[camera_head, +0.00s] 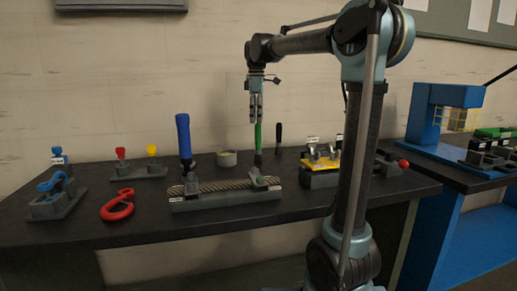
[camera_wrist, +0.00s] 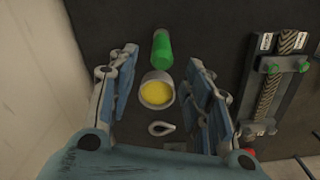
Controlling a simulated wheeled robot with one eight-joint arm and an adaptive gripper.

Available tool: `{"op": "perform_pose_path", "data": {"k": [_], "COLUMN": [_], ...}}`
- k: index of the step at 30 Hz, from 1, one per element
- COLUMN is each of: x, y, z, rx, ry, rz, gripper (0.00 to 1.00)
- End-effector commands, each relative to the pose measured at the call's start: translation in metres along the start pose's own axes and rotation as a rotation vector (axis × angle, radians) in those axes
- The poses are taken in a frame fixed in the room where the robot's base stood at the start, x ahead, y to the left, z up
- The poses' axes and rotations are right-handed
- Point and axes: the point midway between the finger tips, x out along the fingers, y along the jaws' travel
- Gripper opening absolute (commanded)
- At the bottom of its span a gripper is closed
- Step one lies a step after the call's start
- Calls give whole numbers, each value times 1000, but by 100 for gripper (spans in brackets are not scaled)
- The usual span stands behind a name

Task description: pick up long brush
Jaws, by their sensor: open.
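Several upright handles stand on the black workbench, and I cannot tell for sure which one is the long brush. A green-handled tool (camera_head: 258,136) stands upright below my gripper (camera_head: 256,108); its green handle also shows in the wrist view (camera_wrist: 162,48), beyond the fingertips. A taller blue-handled tool (camera_head: 184,136) stands to the left, and a thin black handle (camera_head: 278,133) to the right. My gripper points down, open and empty, its two fingers apart in the wrist view (camera_wrist: 165,95). The bristles are not clearly visible.
The wall is close behind.

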Motion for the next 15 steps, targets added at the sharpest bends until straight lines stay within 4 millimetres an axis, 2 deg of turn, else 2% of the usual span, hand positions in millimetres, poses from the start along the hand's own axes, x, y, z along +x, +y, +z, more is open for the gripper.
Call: {"op": "perform_pose_path", "data": {"k": [3, 9, 15], "x": [22, 52, 64], "y": [0, 0, 0], "z": [0, 0, 0], "rx": [0, 0, 0], "ry": [0, 0, 0], "rz": [0, 0, 0], "gripper": [46, 46, 46]}}
